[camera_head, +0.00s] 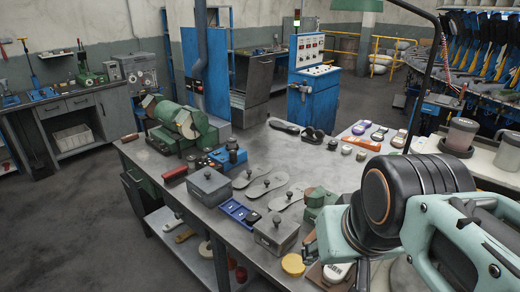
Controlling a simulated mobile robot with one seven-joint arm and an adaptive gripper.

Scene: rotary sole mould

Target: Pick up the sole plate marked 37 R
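Three flat grey sole plates with dark knobs lie in a row on the grey workbench (215,160): the far plate (243,182), the middle plate (256,190) and the near plate (283,203). Any marks on them are too small to read, so I cannot tell which is 37 R. My arm, teal with a black joint, fills the lower right and covers part of the bench. I cannot make out my gripper.
Grey knobbed blocks, one at the left (208,188) and one nearer (276,233), flank the plates. A blue tray (238,216) lies between them. A green grinder (178,127) stands at the bench's far left. A yellow round lid (292,264) lies near the front edge.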

